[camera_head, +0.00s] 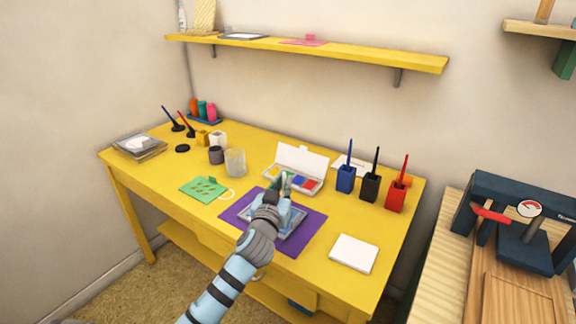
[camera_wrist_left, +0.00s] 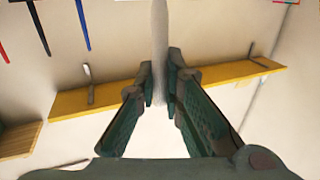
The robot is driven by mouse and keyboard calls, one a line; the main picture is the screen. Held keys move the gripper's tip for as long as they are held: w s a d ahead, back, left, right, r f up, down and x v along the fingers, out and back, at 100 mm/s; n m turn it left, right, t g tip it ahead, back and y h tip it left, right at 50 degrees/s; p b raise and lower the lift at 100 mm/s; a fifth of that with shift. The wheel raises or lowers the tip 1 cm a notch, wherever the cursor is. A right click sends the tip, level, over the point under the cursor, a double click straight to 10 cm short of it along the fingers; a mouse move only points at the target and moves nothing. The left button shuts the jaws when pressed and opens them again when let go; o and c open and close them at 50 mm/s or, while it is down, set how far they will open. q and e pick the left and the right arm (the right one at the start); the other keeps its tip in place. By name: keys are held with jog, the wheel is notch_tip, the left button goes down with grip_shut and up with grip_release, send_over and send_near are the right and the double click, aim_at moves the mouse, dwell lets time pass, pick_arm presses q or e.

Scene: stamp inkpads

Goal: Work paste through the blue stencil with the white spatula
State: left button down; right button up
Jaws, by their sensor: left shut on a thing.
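The blue stencil (camera_head: 293,222) lies on a purple mat (camera_head: 312,233) near the table's front, partly hidden by my left arm. My left gripper (camera_head: 283,187) is over the mat's far part in the head view. In the left wrist view, its fingertips (camera_wrist_left: 161,84) are shut on a pale, narrow, upright thing that looks like the white spatula (camera_wrist_left: 160,45). The spatula's lower end is hidden, so I cannot tell whether it touches the stencil. No paste can be made out. My right gripper is not in view.
An open paint box (camera_head: 302,158) stands just behind the mat. A green stencil (camera_head: 206,188) and cups (camera_head: 235,163) are to the left. A white block (camera_head: 353,253) and blue, black and red holders (camera_head: 397,195) are to the right. The yellow table (camera_head: 155,178) is bare at front left.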

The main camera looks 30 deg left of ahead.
pick_arm(q)
notch_tip(320, 180, up, 8)
jog(key=p, duration=0.7)
jog(key=shift+d, duration=0.45)
dwell(0.3)
jog(key=shift+f, duration=0.1)
dwell(0.5)
